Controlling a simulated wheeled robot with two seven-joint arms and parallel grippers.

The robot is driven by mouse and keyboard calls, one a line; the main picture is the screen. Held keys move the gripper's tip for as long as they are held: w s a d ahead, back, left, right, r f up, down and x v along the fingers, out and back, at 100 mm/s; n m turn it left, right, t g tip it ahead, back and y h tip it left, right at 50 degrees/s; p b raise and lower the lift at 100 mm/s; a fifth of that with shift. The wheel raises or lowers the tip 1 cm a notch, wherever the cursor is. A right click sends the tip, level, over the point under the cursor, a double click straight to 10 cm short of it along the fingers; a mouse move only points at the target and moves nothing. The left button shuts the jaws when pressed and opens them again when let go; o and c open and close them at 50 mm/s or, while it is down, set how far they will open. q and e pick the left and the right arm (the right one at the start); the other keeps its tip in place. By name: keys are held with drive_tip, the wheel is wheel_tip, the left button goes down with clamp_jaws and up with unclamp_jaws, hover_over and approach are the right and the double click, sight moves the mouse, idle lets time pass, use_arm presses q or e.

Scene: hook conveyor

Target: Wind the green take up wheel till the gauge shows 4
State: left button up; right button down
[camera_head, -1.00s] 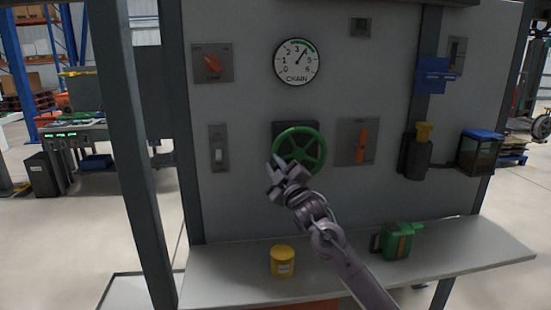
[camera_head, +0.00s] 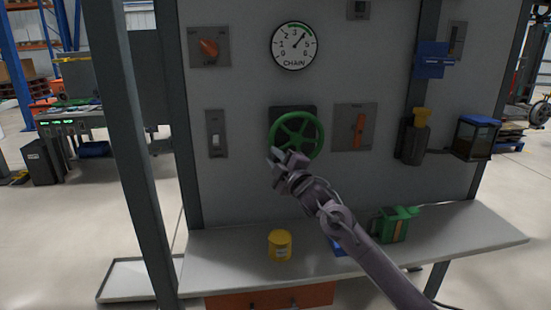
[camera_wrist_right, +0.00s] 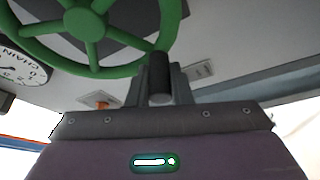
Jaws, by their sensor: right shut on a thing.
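The green take up wheel (camera_head: 297,117) is on the grey panel below the round CHAIN gauge (camera_head: 293,62). The gauge needle points up and right, between 3 and 5; the exact reading is too small to tell. My right gripper (camera_head: 279,158) is at the lower left of the wheel rim. In the right wrist view the wheel (camera_wrist_right: 90,72) fills the upper left, and my right gripper (camera_wrist_right: 162,80) is shut on its dark handle (camera_wrist_right: 159,70). The gauge (camera_wrist_right: 18,75) shows there upside down and partly cut off. My left gripper is out of view.
A switch (camera_head: 215,133) is left of the wheel and an orange lever (camera_head: 359,130) right of it. An orange knob (camera_head: 209,47) is at upper left.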

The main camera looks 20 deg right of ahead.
drive_tip(key=shift+d, duration=0.15)
drive_tip(key=c, duration=1.6)
unclamp_jaws()
drive_tip(key=o, duration=0.3)
drive_tip(key=shift+w+f, duration=0.1)
drive_tip(key=s+f+b, duration=0.1)
drive_tip(key=s+b, duration=0.1)
drive_tip(key=s, duration=0.5)
drive_tip(key=shift+s+d, duration=0.35)
drive_tip(key=shift+d, duration=0.1)
drive_tip(key=shift+f, duration=0.1)
